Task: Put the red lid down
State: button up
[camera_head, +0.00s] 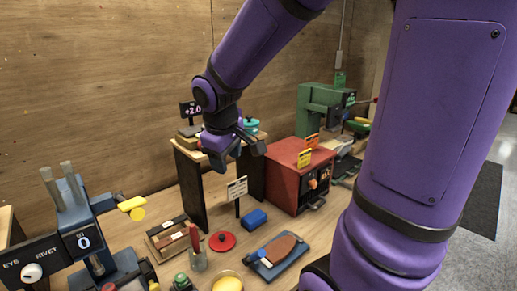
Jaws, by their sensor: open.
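The red lid (222,241) lies flat on the wooden bench, with a small knob on top. My gripper (241,157) is open, with nothing visible between its fingers. It is raised by the small dark-legged shelf, above and apart from the lid. A teal pot-like thing (252,125) sits behind the gripper at shelf-top height and is partly hidden by it.
Around the lid are a blue block (254,217), a cup with a red-handled tool (198,261), a brown sole shape on a blue tray (268,267), and a yellow-filled bowl (228,284). A small sign (237,188) stands behind. A red machine (300,174) stands right.

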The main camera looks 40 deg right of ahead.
jog(key=s+a+r+m+t+y, duration=0.1)
jog(key=s+a+r+m, duration=0.1)
jog(key=s+r, duration=0.2)
jog(key=s+a+r+m+t+y, duration=0.1)
jog(key=s+r, duration=0.3)
jog(key=s, duration=0.7)
jog(key=shift+s+a+r+m+t, duration=0.25)
jog(key=shift+a+r+m+t, duration=0.1)
jog(key=shift+a+m+t, duration=0.05)
